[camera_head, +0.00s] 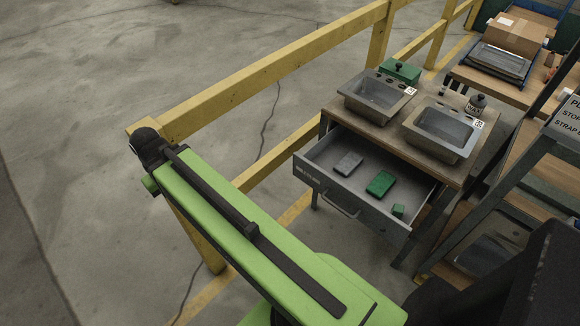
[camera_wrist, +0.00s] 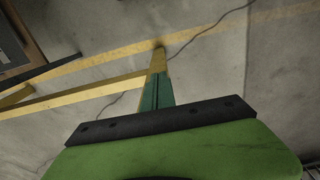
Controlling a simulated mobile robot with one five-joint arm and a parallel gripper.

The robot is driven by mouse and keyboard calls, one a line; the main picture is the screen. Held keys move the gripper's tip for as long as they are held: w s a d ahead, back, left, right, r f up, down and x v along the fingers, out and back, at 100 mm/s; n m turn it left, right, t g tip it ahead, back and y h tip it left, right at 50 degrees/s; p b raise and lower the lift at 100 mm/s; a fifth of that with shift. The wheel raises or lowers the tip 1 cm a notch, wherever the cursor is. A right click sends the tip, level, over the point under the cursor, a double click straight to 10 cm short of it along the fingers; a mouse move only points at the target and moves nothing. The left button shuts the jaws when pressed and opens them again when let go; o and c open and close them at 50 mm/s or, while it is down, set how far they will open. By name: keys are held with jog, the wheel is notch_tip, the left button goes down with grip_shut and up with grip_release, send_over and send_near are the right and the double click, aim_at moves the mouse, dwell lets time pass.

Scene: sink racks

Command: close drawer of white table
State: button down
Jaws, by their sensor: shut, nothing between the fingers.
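A grey block, a green block and a small green cube lie inside. My gripper (camera_wrist: 160,76) shows in the wrist view as two teal fingers pressed together, empty. In the head view my green arm stands left of the drawer, clearly apart from it; the gripper itself does not show there.
A yellow railing (camera_head: 290,85) runs behind the table and past my arm. Two sinks (camera_head: 377,92) (camera_head: 445,130), a green box (camera_head: 400,70) and a dark bottle (camera_head: 476,104) are on the table. Racks stand close on the right. Concrete floor is open at left.

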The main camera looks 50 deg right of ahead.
jog(key=d+f+m+h+b, duration=0.2)
jog(key=d+f+m+b, duration=0.2)
jog(key=d+m, duration=0.5)
jog(key=m+g+h+b, duration=0.45)
jog(key=m+b, duration=0.25)
jog(key=m, duration=1.9)
send_near(299, 173)
jog(key=w+a+r, duration=0.2)
jog(key=a+r, duration=0.3)
jog(key=a, duration=0.1)
jog(key=shift+n+y, duration=0.3)
jog(key=shift+y, duration=0.05)
jog(key=shift+s+d+f+b, duration=0.6)
jog(key=shift+d+f+b, duration=0.75)
jog(key=shift+d, duration=0.1)
jog(key=shift+s+d+f+b, duration=0.6)
jog(key=shift+d+f+b, duration=0.6)
jog(key=shift+d+f, duration=0.2)
jog(key=shift+s+d+f+b, duration=0.6)
jog(key=shift+d+f+b, duration=0.7)
jog(key=shift+d, duration=0.2)
